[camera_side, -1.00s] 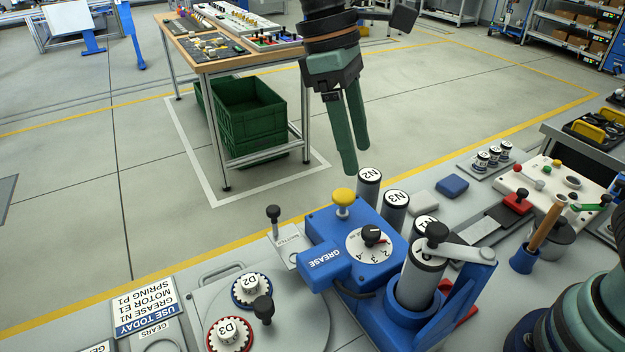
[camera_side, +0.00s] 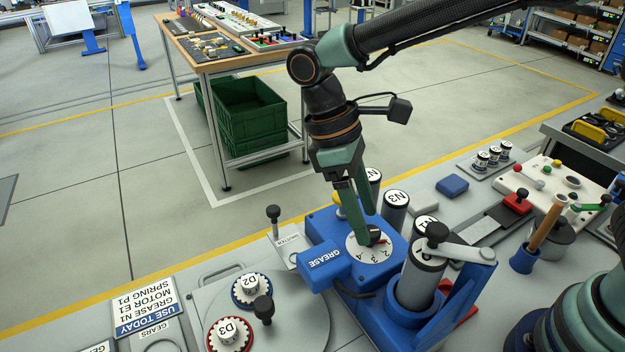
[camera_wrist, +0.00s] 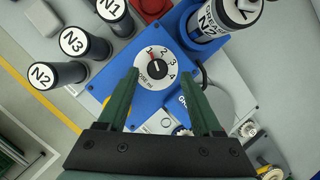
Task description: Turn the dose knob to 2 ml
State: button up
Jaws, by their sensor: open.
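The dose knob (camera_wrist: 156,64) is small and black with a red pointer mark. It sits on a white round dial (camera_wrist: 143,73) numbered 1 to 4, and in the wrist view the red mark points at about 1. The dial also shows in the side view (camera_side: 356,251), on top of the blue grease unit (camera_side: 383,272). My gripper (camera_side: 365,227) is open and points down, with its green fingertips low at the dial. In the wrist view the fingertips (camera_wrist: 160,72) lie on either side of the knob. Whether they touch it I cannot tell.
Dark canisters N2 (camera_wrist: 59,75), N3 (camera_wrist: 84,45) and N1 (camera_wrist: 115,14) stand close beside the unit. A canister in a blue holder with a lever (camera_side: 466,252) stands to the right. A yellow button (camera_side: 337,197) is partly hidden behind my fingers.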

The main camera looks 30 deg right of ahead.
jog(key=shift+x, duration=0.95)
grip_shut()
jog(key=shift+w+d+r+m, duration=0.1)
jog(key=shift+d+m, duration=0.05)
jog(key=shift+m, duration=1.95)
grip_release()
jog(key=shift+w, duration=0.1)
